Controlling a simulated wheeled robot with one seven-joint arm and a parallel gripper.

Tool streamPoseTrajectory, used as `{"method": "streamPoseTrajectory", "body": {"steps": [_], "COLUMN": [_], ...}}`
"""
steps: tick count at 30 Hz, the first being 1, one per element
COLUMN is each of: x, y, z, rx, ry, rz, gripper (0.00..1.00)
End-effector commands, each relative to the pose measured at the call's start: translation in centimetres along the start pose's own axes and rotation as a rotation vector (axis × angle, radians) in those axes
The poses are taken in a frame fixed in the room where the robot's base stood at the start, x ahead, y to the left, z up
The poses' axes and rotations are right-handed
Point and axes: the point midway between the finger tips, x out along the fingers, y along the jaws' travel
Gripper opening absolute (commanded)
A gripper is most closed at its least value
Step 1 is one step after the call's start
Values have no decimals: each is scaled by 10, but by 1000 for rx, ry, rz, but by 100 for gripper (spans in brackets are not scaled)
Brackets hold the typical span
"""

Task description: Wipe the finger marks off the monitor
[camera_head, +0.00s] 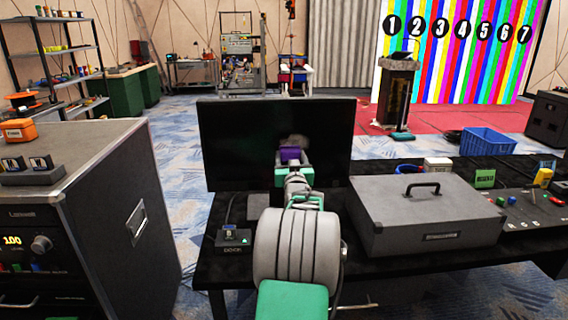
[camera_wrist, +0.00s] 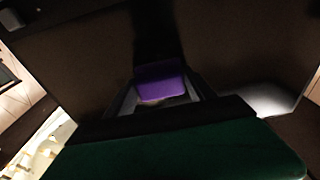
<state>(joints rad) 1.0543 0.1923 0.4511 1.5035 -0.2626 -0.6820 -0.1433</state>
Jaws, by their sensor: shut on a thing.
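The monitor (camera_head: 235,140) is a wide dark screen standing on the black table. A pale grey smudge (camera_head: 297,141) shows on it, just above my gripper (camera_head: 290,164). My gripper is shut on a purple block (camera_head: 289,154), perhaps a sponge or folded cloth, in front of the screen. In the wrist view the purple block (camera_wrist: 160,80) sits between the fingers, against the dark screen (camera_wrist: 75,60). A whitish patch (camera_wrist: 270,100) lies to its right; I cannot tell whether it is smudge or glare. Whether the block touches the screen is unclear.
A grey case (camera_head: 425,210) with a handle lies on the table (camera_head: 400,258) right of my arm. A small button box (camera_head: 233,237) stands left of my arm. A dark equipment cabinet (camera_head: 125,215) is at left. A blue crate (camera_head: 487,141) stands behind the table at right.

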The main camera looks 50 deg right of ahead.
Motion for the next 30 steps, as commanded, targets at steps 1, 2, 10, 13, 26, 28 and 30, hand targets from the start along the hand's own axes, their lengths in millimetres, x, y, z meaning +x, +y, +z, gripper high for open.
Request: {"method": "streamPoseTrajectory", "body": {"steps": [1,2,10,13,26,28,30], "x": [0,0,1,2,1,1,1], "y": [1,2,24,33,65,70,72], "z": [0,0,3,3,2,2,0], "rx": [0,0,0,-1,-1,-1,-1], "ry": [1,1,2,2,2,2,1], "rz": [0,0,2,2,4,2,1], "gripper": [30,30,30,30,30,30,30]}}
